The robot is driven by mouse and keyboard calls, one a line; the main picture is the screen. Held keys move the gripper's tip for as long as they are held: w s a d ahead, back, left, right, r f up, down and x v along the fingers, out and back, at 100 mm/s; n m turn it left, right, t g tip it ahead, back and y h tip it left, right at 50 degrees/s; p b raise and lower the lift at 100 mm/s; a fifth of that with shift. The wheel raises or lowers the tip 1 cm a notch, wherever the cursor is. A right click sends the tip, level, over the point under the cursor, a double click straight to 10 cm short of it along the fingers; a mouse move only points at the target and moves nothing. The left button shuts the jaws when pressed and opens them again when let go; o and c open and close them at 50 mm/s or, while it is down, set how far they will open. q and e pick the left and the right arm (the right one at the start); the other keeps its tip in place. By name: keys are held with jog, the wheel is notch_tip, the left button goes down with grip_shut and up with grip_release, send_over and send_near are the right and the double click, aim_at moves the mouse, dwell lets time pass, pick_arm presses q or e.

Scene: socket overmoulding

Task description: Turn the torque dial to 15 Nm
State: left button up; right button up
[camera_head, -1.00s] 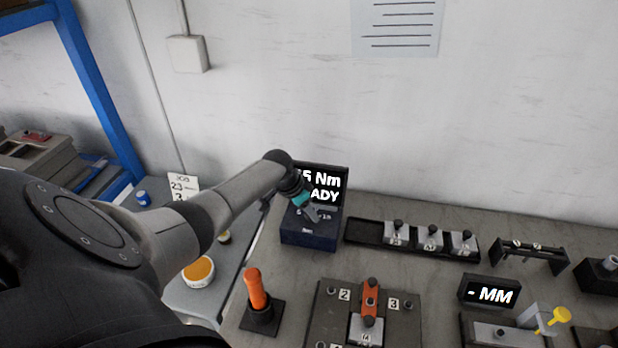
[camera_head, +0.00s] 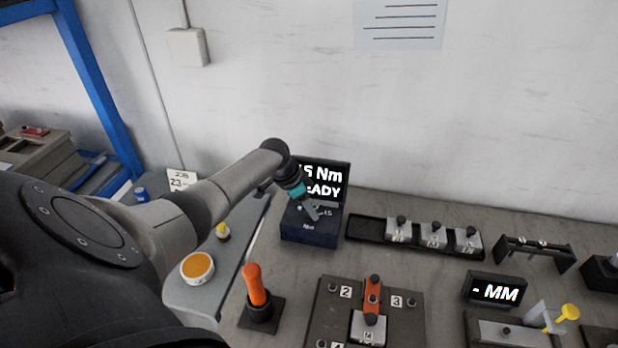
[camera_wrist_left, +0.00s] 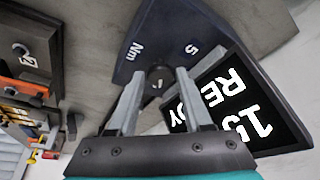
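The torque unit (camera_head: 309,238) is a dark blue box with a dial on its sloped top and a black display (camera_head: 325,168) behind it. In the left wrist view the display (camera_wrist_left: 240,105) reads upside down as 15 and READY, partly covered by a finger. The dial (camera_wrist_left: 160,78) is a small dark round knob between my fingertips in that view. My left gripper (camera_head: 312,212) is over the unit's top, its fingers apart with nothing held. I cannot tell whether the fingertips are level with the dial or above it. My right gripper is not in view.
A black rack (camera_head: 370,228) with several grey blocks stands right of the unit. In front are an orange-handled tool (camera_head: 256,285) in a holder and a numbered fixture plate (camera_head: 328,300). An MM display (camera_head: 494,291) stands farther right. The wall is close behind.

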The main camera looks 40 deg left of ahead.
pick_arm(q)
jog(key=o, duration=0.3)
jog(key=shift+o, duration=0.2)
jog(key=shift+r, duration=0.15)
jog(key=p+v, duration=0.2)
jog(key=v, duration=1.3)
jog(key=shift+p, duration=0.3)
jog(key=shift+s, duration=0.15)
